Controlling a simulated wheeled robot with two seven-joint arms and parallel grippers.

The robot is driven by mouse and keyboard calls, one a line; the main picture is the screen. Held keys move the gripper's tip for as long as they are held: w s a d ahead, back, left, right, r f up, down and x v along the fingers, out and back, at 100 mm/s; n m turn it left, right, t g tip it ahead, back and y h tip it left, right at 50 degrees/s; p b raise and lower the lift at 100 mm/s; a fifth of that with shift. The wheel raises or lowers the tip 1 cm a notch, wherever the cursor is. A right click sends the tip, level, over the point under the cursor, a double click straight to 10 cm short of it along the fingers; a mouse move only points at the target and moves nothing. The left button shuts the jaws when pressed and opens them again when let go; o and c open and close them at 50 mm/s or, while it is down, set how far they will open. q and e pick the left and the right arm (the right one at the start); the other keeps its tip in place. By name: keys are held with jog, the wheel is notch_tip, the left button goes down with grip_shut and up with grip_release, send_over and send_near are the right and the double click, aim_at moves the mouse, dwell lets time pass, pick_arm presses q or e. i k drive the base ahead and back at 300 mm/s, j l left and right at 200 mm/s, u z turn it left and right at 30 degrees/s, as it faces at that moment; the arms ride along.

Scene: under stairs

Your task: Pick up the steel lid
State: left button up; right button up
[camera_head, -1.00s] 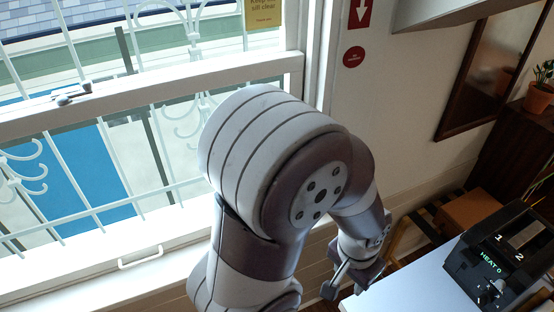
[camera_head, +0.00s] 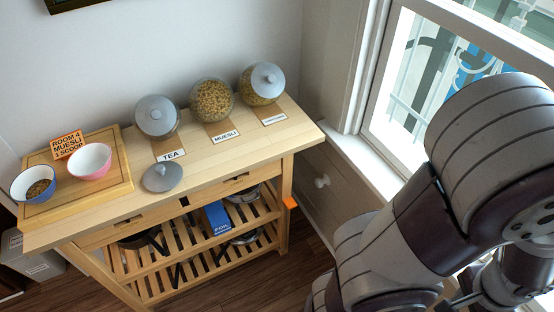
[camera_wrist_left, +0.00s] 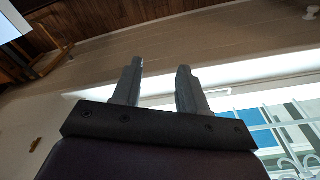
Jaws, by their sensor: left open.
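A grey steel lid (camera_head: 162,177) with a small knob lies on the wooden trolley top, in front of the TEA jar (camera_head: 156,120). The TEA jar and the far right jar (camera_head: 262,88) wear similar grey lids. The middle MUESLI jar (camera_head: 212,100) shows no lid. My left gripper (camera_wrist_left: 157,88) is open and empty in the left wrist view, by the window wall and away from the trolley. My arm fills the right of the head view, well right of the lid. My right gripper is not in view.
The trolley top (camera_head: 225,157) has free room right of the lid. A wooden board (camera_head: 110,190) at its left holds a pink bowl (camera_head: 89,161), a blue bowl (camera_head: 38,185) and an orange sign (camera_head: 68,145). The window (camera_head: 400,85) stands at the right, and slatted shelves hold pans below.

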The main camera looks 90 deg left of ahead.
aim_at(162, 175)
jog(key=l+u, duration=0.15)
jog(key=u, duration=3.8)
